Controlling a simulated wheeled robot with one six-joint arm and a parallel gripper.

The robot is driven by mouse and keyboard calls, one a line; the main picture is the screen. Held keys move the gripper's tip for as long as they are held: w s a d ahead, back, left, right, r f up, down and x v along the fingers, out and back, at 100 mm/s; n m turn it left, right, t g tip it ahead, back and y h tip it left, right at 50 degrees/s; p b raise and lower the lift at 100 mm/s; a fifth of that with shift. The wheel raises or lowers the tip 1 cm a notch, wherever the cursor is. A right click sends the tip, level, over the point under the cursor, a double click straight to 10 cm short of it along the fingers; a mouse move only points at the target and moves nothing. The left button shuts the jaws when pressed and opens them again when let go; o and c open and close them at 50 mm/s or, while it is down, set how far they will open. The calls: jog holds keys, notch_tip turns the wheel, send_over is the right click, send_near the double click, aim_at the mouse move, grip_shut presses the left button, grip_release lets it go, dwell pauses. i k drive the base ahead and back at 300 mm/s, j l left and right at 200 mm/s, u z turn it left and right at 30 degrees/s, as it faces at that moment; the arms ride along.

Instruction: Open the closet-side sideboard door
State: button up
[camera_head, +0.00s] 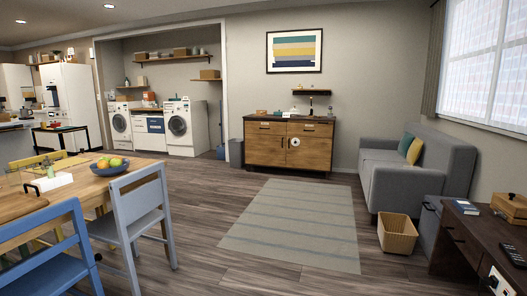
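The wooden sideboard (290,126) stands against the far wall, just right of the laundry closet (165,75). It has a dark top, light wood fronts with upper drawers, and doors below. The closet-side door is the left door (264,152), and it looks closed. The right door (314,155) also looks closed. A small round white object (295,142) shows on the front near the middle, and I cannot tell what it is. Door handles are too small to make out clearly. My gripper is not in view, and the sideboard is well across the room.
A striped rug (293,225) lies on open floor before the sideboard. A dining table (130,170) with blue chairs (138,208) fills the left. A grey sofa (415,170), a wicker basket (397,236) and a dark low table (478,228) line the right. A grey bin (236,151) stands beside the sideboard.

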aim_at(267, 150)
jog(key=i+j, duration=0.2)
jog(key=i, duration=4.2)
jog(key=i+j, duration=0.25)
jog(key=i, duration=4.15)
jog(key=j+u, duration=0.05)
jog(key=j, duration=0.15)
